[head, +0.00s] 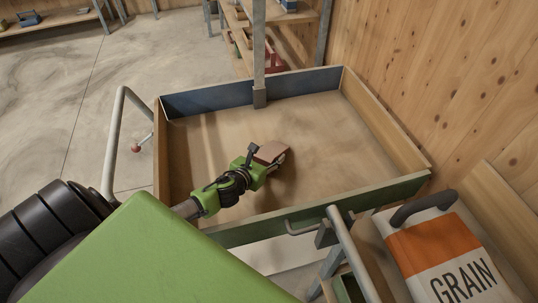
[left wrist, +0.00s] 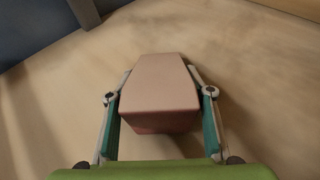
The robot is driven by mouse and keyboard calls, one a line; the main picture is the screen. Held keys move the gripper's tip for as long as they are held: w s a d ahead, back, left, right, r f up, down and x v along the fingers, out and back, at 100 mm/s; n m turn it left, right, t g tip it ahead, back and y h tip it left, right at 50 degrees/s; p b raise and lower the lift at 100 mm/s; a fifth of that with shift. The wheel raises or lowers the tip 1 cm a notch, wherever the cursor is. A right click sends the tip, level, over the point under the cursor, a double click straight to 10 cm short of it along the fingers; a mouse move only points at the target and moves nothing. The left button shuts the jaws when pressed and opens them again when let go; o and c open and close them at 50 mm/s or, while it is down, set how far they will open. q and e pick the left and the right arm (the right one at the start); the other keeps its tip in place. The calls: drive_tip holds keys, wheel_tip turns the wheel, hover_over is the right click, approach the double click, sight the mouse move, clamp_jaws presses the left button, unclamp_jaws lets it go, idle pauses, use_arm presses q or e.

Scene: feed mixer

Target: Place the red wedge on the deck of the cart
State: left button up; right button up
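The red wedge (head: 270,152) is a brownish-red block within the outline of the cart's tan deck (head: 325,125). My left gripper (head: 272,158) reaches in over the deck from the left. In the left wrist view, the wedge (left wrist: 160,90) sits between the two fingers, whose tips close in against its sides. The left gripper is shut on the wedge. A shadow falls on the deck beside it; I cannot tell whether the wedge's underside touches the deck. My right gripper is not in view.
Low walls ring the deck: a blue back board (head: 210,98), wooden sides and a green front board (head: 340,206). A metal post (head: 259,50) stands at the back. A grain bag (head: 435,250) lies front right. The deck around the wedge is bare.

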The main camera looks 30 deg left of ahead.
sight(261, 161)
use_arm(q)
drive_tip(key=o, duration=0.4)
drive_tip(key=shift+c, duration=0.2)
drive_tip(key=shift+r, duration=0.1)
drive_tip(key=shift+s+r, duration=0.1)
drive_tip(key=shift+r, duration=0.1)
drive_tip(key=v, duration=1)
drive_tip(key=shift+s+f, duration=0.1)
drive_tip(key=shift+v, duration=0.8)
